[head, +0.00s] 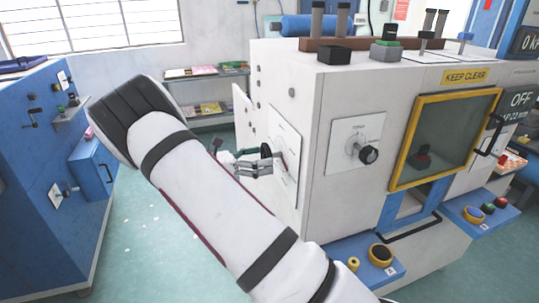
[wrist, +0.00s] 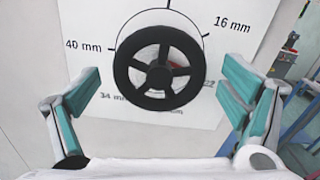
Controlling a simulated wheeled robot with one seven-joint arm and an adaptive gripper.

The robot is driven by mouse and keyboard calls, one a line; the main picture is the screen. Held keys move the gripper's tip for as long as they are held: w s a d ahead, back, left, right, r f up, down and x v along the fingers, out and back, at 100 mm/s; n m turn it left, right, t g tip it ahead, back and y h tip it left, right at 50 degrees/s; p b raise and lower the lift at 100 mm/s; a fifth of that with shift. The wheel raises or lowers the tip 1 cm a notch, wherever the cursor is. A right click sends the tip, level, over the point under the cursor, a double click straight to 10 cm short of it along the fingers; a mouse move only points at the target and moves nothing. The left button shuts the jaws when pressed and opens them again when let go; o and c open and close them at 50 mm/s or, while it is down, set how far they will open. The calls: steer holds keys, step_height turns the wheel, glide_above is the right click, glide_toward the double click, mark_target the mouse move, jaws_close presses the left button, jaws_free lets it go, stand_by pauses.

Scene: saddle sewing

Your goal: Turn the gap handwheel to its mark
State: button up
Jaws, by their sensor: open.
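The gap handwheel (wrist: 157,67) is a black wheel with spokes, in front of a white dial plate (wrist: 95,18) printed with 16 mm, 22, 34 mm and 40 mm. A small reddish patch shows between its spokes at the right. In the head view the dial plate (head: 285,143) is on the left side face of the grey machine. My gripper (wrist: 161,72) is open, its teal-padded fingers apart on the left and right of the wheel. No finger visibly touches it. In the head view my gripper (head: 262,166) is beside the plate, partly hidden by my arm.
The machine's front has another plate with a black knob (head: 368,154), a yellow-framed window (head: 444,138) and a blue button shelf (head: 360,262). A blue cabinet (head: 50,150) stands at the left. Green floor (head: 140,235) is free between them.

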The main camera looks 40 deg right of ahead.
steer(key=shift+x, duration=0.9)
steer(key=c, duration=1.2)
steer(key=shift+o, duration=0.2)
